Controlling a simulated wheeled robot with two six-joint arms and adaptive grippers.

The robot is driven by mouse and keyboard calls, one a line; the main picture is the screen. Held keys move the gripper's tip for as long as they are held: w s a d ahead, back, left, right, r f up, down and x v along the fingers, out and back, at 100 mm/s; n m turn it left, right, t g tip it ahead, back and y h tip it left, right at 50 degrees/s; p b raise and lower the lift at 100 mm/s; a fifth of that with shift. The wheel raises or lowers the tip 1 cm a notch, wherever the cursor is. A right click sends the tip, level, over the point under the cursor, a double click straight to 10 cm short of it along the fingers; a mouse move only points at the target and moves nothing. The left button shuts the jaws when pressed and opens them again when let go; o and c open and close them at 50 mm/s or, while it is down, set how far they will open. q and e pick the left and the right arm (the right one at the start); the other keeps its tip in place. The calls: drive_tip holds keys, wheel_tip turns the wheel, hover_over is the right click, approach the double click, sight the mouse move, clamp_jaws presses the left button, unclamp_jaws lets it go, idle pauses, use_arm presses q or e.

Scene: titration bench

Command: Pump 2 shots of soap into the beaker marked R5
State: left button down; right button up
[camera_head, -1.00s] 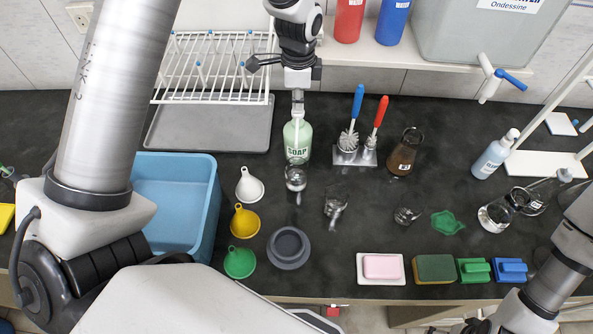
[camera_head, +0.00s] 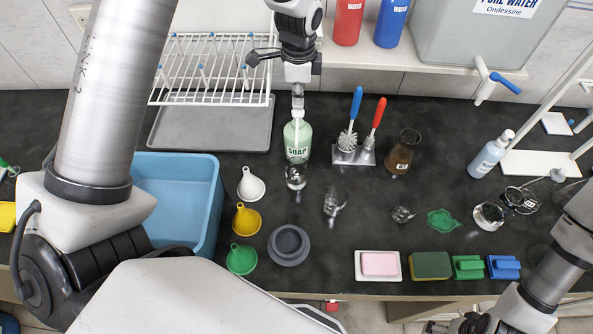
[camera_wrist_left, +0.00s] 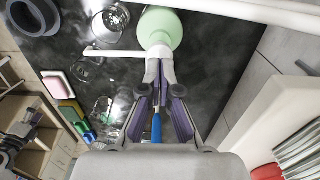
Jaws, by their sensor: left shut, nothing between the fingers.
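The green soap bottle (camera_head: 297,140) stands upright at the back middle of the bench, its white pump on top. My left gripper (camera_head: 298,90) is shut and empty, directly above the pump head; contact cannot be told. In the left wrist view, the fingers (camera_wrist_left: 160,100) point down at the pump head, and the white nozzle (camera_wrist_left: 112,53) reaches out left. A small glass beaker (camera_head: 295,178) stands just in front of the bottle. Two more glass vessels stand to the right, one (camera_head: 335,202) and another (camera_head: 405,209). No R5 mark is readable. My right gripper is barely visible at the bottom right edge.
A brush holder (camera_head: 353,154) with blue and red brushes stands right of the bottle. A drying rack (camera_head: 212,70) and a blue basin (camera_head: 205,180) are left. Funnels, a grey round dish (camera_head: 288,246), a soap dish and sponges lie in front. A brown bottle (camera_head: 403,152) stands right.

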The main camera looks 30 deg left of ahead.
sight(298, 111)
use_arm(q)
drive_tip(key=shift+f+b, duration=0.65)
drive_tip(key=shift+f, duration=1.05)
wheel_tip(298, 111, up, 4)
drive_tip(key=p, duration=0.3)
drive_tip(key=shift+f, duration=0.2)
drive_tip(key=shift+f, duration=0.1)
wheel_tip(298, 111, up, 6)
drive_tip(key=p, duration=0.6)
